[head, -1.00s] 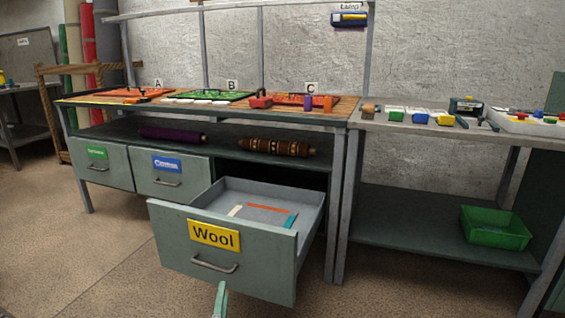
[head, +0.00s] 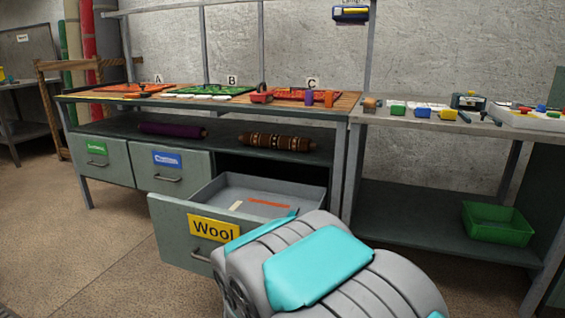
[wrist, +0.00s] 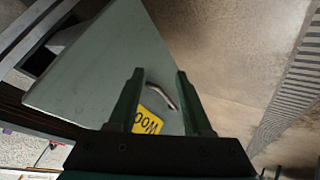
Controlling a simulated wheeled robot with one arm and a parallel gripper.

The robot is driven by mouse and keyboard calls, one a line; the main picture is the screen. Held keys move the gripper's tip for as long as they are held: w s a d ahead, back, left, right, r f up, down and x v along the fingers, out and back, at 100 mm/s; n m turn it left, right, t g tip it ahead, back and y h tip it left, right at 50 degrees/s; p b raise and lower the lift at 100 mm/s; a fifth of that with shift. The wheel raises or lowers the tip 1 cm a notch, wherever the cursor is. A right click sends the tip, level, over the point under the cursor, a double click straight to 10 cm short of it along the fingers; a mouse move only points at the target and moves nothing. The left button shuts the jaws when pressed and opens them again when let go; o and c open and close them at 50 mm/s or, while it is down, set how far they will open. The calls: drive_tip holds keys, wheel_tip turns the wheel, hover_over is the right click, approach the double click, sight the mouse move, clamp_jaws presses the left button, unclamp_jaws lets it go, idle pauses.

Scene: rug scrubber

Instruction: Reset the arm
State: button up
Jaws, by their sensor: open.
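The wool drawer (head: 170,222) stands pulled out from the bench, with a yellow "Wool" label on its front. Inside it lie a white piece and an orange strip. My arm, grey with cyan panels, covers the drawer's lower right in the head view. My gripper (wrist: 154,76) shows in the wrist view with its two dark fingers apart and nothing between them but a view of the drawer front. The drawer's handle (wrist: 161,96) and part of the yellow label (wrist: 148,122) appear between the fingers; I cannot tell how far off they are. The gripper is hidden in the head view.
Two shut drawers (head: 104,162) are to the left. Rolled rugs (head: 277,142) lie on the shelf above. The bench top holds mats marked A, B and C. A side table (head: 430,124) carries small coloured items, with a green bin (head: 497,223) below. Floor at left is clear.

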drive_tip(key=s+d+r+m+g, duration=0.3)
drive_tip(key=s+d, duration=0.4)
drive_tip(key=s, duration=0.5)
drive_tip(key=s+d+r+m+g+b, duration=0.1)
drive_tip(key=s+d+r+m+g, duration=0.2)
drive_tip(key=s+d, duration=0.5)
drive_tip(key=s+d+r+m+g+h+b, duration=0.1)
drive_tip(key=s+d+g, duration=0.4)
drive_tip(key=s, duration=1.1)
wheel_tip(320, 180, up, 2)
drive_tip(key=shift+s+d+r+m, duration=0.15)
drive_tip(key=shift+s+d+m, duration=0.15)
drive_tip(key=shift+d+m, duration=0.8)
